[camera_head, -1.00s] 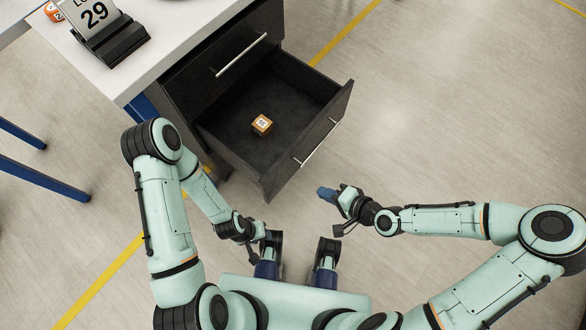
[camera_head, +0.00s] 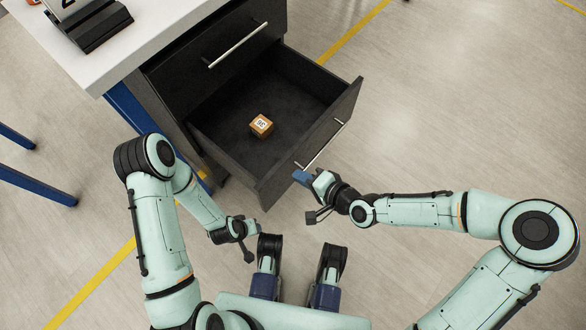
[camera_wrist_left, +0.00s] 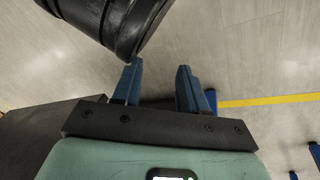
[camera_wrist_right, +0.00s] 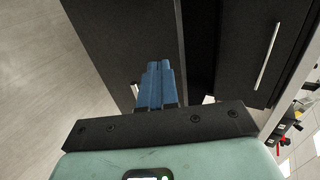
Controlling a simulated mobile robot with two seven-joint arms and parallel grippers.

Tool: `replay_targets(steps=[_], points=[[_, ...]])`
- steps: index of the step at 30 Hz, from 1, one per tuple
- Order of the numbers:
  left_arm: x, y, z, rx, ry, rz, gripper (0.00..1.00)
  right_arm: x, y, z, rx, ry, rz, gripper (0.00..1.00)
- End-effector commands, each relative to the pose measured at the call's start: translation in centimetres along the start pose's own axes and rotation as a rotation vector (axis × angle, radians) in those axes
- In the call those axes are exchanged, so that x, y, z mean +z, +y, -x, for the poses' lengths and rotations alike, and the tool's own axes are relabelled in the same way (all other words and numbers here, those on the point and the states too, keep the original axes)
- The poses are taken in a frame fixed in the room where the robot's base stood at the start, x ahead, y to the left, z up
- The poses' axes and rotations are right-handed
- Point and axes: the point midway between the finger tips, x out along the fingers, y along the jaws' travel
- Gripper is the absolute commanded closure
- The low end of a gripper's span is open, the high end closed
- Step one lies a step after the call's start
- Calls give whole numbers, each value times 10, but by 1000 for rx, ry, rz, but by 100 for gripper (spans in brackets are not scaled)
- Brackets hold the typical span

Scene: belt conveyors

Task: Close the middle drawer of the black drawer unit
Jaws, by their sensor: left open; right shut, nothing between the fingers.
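The black drawer unit (camera_head: 168,100) stands under the white table. Its middle drawer (camera_head: 345,108) is pulled far out, with a silver bar handle (camera_head: 325,146) on its front. A small orange-brown box (camera_head: 261,125) lies inside it. The drawer above, with its own handle (camera_head: 238,45), is closed. My right gripper (camera_head: 301,176) is shut and empty, close to the lower end of the open drawer's front; I cannot tell if it touches. The right wrist view shows its shut fingers (camera_wrist_right: 160,84) before a dark panel. My left gripper's fingers (camera_wrist_left: 156,84) are open and empty, low near my base.
The white tabletop (camera_head: 130,40) carries a black stand (camera_head: 82,24) at the upper left. Blue table legs (camera_head: 38,184) stand at the left. Yellow lines (camera_head: 350,36) mark the floor. The floor right of the drawer is clear.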

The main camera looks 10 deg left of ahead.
Motion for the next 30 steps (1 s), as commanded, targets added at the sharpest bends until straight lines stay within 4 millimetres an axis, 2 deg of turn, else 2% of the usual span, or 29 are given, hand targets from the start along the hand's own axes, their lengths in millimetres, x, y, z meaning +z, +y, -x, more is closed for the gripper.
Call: replay_targets(steps=[3, 9, 24, 30], points=[[14, -10, -10, -19, -46, 11, 57, 0, -9, -15, -2, -1, 5, 100], [26, -19, -16, -36, -82, 20, 57, 0, -18, -27, -1, 0, 4, 100], [28, -21, -16, -39, -91, 22, 57, 0, -20, -30, 0, 0, 2, 100], [30, -22, -17, -40, -94, 23, 57, 0, -24, -37, -2, -1, 1, 100]])
